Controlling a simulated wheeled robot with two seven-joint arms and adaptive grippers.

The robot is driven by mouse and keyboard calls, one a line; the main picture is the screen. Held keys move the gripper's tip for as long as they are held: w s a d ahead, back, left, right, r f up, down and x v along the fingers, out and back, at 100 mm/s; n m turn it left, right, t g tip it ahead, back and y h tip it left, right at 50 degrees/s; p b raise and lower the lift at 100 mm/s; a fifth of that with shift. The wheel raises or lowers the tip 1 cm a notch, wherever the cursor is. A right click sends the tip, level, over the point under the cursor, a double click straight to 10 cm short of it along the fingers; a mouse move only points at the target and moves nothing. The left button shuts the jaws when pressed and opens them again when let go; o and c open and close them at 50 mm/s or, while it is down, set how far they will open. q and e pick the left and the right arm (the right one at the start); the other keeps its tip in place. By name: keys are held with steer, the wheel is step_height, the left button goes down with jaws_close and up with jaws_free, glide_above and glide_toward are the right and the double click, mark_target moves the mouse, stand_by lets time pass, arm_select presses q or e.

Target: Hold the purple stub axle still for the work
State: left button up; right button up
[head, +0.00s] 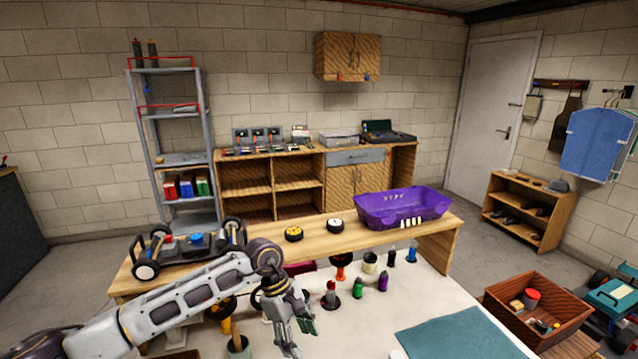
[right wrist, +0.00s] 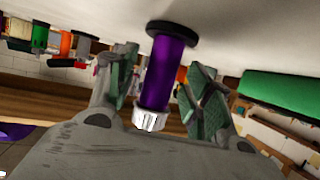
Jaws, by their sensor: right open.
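The purple stub axle (right wrist: 165,75) fills the middle of the right wrist view, with a black flange at the white table surface and a silver nut at its other end. My right gripper (right wrist: 170,85) is open, with one green-padded finger on each side of the axle. Gaps show between the fingers and the axle. A small purple part (head: 383,283) stands on the white table in the head view; I cannot tell whether it is the same one. My left gripper (head: 298,328) hangs over the table's left part, fingers apart and empty. My right gripper is not in the head view.
A teal mat (head: 465,338) lies at the near right. A purple car body (head: 400,208) and a chassis (head: 190,245) rest on the wooden bench behind.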

steer(key=shift+v, duration=5.3)
steer(key=shift+r, duration=0.1)
step_height(320, 180, up, 9)
steer(key=p, duration=0.9)
steer(key=shift+r+p, duration=0.5)
steer(key=shift+s+f, duration=0.1)
